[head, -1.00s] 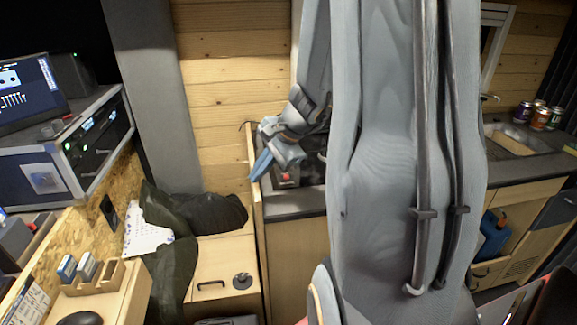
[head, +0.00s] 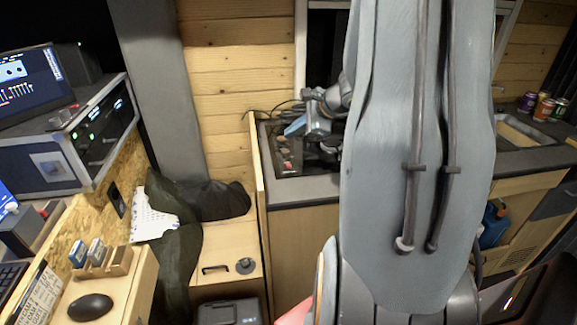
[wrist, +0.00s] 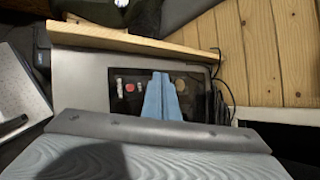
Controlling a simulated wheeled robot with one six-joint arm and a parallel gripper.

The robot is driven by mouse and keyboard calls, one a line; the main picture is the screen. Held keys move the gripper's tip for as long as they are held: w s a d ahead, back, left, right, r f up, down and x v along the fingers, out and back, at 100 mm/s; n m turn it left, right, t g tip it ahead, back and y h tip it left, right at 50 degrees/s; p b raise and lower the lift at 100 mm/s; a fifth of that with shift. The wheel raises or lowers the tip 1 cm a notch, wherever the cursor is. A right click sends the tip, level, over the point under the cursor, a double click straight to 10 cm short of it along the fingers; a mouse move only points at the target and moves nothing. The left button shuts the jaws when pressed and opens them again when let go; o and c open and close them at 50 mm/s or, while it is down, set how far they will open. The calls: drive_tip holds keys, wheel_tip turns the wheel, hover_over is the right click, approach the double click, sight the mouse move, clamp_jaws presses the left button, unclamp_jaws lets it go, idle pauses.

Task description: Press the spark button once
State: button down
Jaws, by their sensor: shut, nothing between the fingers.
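A dark hob panel (wrist: 205,102) is set in the grey counter. A red round control (wrist: 130,87) sits on it, with a small pale control on each side and a pale round one (wrist: 180,85) to the right. I cannot tell which is the spark button. The red control also shows small in the head view (head: 286,167). My gripper (wrist: 161,76) is shut and empty, its blue fingers over the panel between the red control and the pale round one. In the head view my gripper (head: 286,132) is above the panel; contact cannot be judged.
A wooden partition edge (head: 258,165) rises along the left of the counter (head: 300,192). Dark cables lie behind the hob. A sink (head: 515,133) and several cans stand at the right. A dark jacket (head: 215,200) lies on a wooden box at the left.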

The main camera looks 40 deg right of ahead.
wheel_tip(320, 180, down, 6)
drive_tip(key=b, duration=0.4)
drive_tip(key=shift+f, duration=0.2)
drive_tip(key=shift+f+b, duration=1)
drive_tip(key=shift+b, duration=0.3)
idle(0.7)
drive_tip(key=shift+f+b, duration=0.4)
drive_tip(key=shift+b, duration=0.15)
drive_tip(key=shift+f+b, duration=0.4)
drive_tip(key=shift+b, duration=0.15)
idle(0.6)
idle(0.3)
drive_tip(key=shift+r+p, duration=0.55)
drive_tip(key=shift+r, duration=0.3)
drive_tip(key=shift+r+p, duration=1.8)
drive_tip(key=shift+r, duration=0.75)
